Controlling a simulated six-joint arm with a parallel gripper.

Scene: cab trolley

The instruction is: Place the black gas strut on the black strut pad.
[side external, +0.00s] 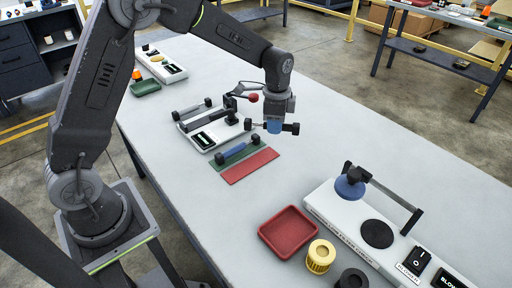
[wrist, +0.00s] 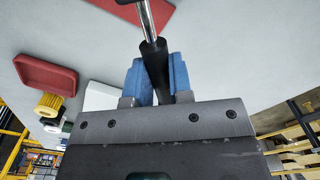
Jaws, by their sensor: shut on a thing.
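My gripper (side external: 274,127), with blue fingertips, is shut on the black gas strut and holds it above the table. In the wrist view, the strut's black body (wrist: 154,58) sits between the fingers (wrist: 157,80), and its chrome rod (wrist: 146,20) points away toward the top edge. In the side view, the strut's dark end (side external: 293,128) sticks out right of the fingers. A blue strut (side external: 237,152) lies on a green pad (side external: 256,146), with a red pad (side external: 248,165) beside it. I cannot make out a black strut pad for certain.
A white board (side external: 203,140) holding dark struts and a red-knobbed lever (side external: 253,97) stands close left of my gripper. A red tray (side external: 289,232), a yellow filter (side external: 320,257) and a white filter station (side external: 335,216) stand nearer the camera. The table right of my gripper is clear.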

